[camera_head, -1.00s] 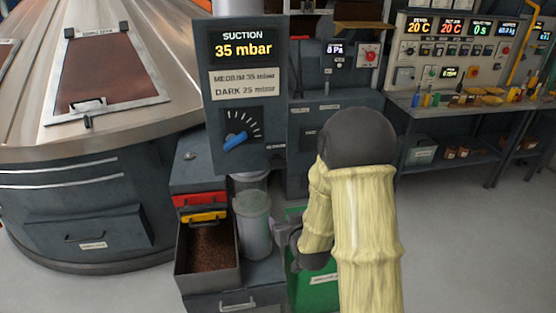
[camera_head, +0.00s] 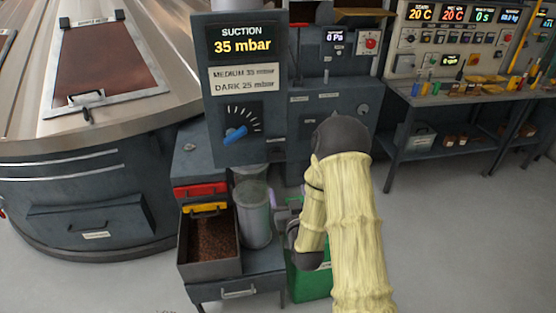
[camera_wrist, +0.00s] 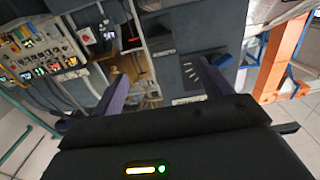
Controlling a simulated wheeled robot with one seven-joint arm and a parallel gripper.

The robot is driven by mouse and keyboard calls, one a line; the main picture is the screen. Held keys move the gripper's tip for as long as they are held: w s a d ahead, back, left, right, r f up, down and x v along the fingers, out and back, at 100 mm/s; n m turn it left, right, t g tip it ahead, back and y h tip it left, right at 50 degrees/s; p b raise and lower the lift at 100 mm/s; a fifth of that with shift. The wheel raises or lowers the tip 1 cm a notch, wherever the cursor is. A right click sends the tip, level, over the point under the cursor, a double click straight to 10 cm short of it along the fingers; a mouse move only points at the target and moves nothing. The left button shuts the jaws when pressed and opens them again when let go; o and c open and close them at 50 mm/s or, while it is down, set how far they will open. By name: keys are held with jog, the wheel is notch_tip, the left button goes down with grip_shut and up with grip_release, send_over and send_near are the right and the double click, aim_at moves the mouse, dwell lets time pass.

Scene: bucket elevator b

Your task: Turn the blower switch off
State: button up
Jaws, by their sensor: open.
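A suction panel (camera_head: 243,100) reads 35 mbar and has a blue pointer knob (camera_head: 235,134). Below stand a glass cylinder (camera_head: 255,215), an open drawer of brown grains (camera_head: 208,268) and a green bin (camera_head: 312,284). A bench (camera_head: 450,98) stands right; the floor before it is clear.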

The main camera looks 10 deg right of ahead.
aim_at(278, 159)
jog(key=w+p, duration=0.6)
jog(key=w, duration=1.1)
jog(key=shift+p, duration=0.35)
jog(key=c, duration=1)
